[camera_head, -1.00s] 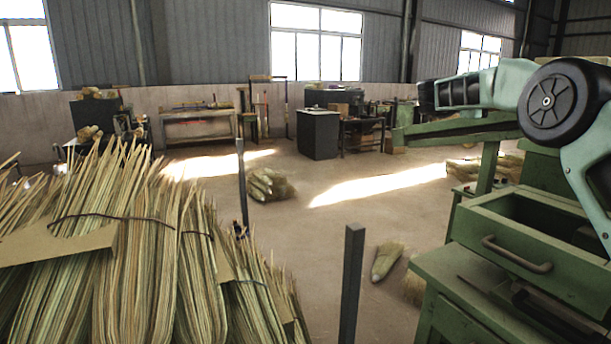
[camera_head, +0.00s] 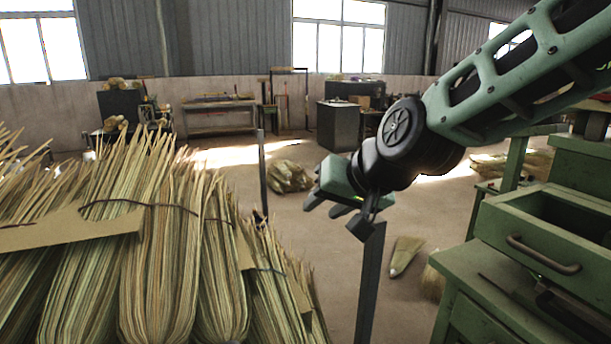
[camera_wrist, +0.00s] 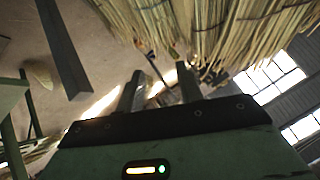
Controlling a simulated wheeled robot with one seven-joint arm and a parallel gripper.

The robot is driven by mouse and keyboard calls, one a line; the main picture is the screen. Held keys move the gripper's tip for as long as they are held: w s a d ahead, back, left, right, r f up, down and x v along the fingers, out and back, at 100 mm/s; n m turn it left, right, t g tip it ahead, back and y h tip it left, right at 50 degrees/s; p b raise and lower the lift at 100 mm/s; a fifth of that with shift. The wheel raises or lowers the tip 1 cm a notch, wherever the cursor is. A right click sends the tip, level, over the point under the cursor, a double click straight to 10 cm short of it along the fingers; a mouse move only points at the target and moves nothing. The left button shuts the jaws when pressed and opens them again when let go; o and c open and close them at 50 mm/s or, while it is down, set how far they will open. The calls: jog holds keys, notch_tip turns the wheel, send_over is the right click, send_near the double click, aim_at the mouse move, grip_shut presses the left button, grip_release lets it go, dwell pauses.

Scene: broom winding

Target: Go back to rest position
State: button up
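My gripper (camera_head: 322,208) hangs in mid-air near the centre of the head view, at the end of my arm, which reaches in from the upper right. In the wrist view my gripper (camera_wrist: 158,80) shows two fingers apart with nothing between them, so it is open and empty. In the head view the gripper appears just right of the straw bundles (camera_head: 160,270) and in front of the top of a dark metal post (camera_head: 369,290). I cannot tell its exact distance from the post.
A green workbench with an open drawer (camera_head: 530,250) stands at the right. A thin post (camera_head: 262,180) rises beside the straw. Broom heads (camera_head: 404,254) and a straw pile (camera_head: 289,176) lie on the floor. Open floor (camera_head: 310,235) shows between straw and bench.

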jog(key=s+d+f+n+g+h, duration=0.1)
jog(key=s+d+f+n+g, duration=0.1)
jog(key=s, duration=0.6)
jog(key=s+d+f+n+g+h, duration=0.2)
jog(key=s+d+f, duration=0.3)
jog(key=s, duration=0.4)
jog(key=s+d+f+n+g+h, duration=0.2)
jog(key=s+d+f+g, duration=0.1)
jog(key=s, duration=0.6)
jog(key=shift+s+d+f+n, duration=0.25)
jog(key=shift+d+f+n, duration=0.15)
jog(key=shift+f, duration=0.15)
